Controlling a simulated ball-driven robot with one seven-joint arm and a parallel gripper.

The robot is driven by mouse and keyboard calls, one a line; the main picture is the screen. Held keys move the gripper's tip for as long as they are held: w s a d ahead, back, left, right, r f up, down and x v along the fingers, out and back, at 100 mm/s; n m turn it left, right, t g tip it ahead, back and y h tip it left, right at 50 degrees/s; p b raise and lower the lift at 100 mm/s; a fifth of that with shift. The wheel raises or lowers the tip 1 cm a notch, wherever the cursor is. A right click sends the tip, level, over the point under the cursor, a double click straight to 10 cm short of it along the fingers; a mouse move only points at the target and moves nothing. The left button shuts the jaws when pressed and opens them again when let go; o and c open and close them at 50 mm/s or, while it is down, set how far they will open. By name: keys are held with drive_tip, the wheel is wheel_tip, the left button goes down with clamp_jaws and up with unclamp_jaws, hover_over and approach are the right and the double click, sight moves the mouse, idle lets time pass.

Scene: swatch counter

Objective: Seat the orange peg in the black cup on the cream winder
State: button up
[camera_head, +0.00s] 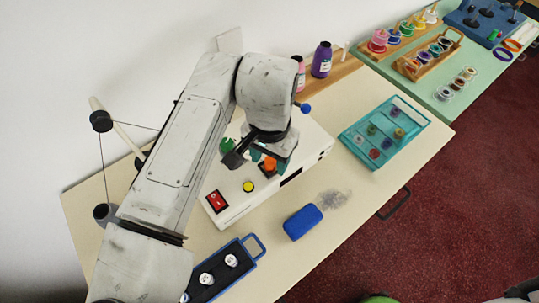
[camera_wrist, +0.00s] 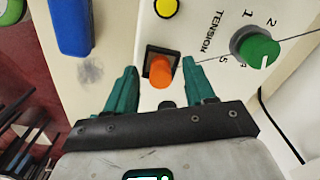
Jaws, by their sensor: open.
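The cream winder (camera_head: 316,146) stands on the table under my arm. The orange peg (camera_wrist: 162,73) stands at the square black cup (camera_wrist: 150,55) on the winder's top, its near end leaning over the cup's rim. How deep it sits I cannot tell. In the head view the peg (camera_head: 269,164) shows just below my gripper, partly hidden by the fingers. My gripper (camera_wrist: 160,67) is open, with one teal finger on each side of the peg and a gap to each. It also shows in the head view (camera_head: 267,158).
The winder's top also carries a green tension knob (camera_wrist: 262,50), a yellow button (camera_wrist: 166,7) and a red switch (camera_head: 217,202). A blue block (camera_head: 302,222) lies in front, near a grey smudge. A teal tray (camera_head: 357,152) stands right, a dark blue-handled tray (camera_head: 212,283) at front left.

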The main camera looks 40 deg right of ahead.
wheel_tip(320, 180, up, 11)
drive_tip(key=shift+b, duration=0.3)
drive_tip(key=shift+f, duration=0.1)
idle(0.6)
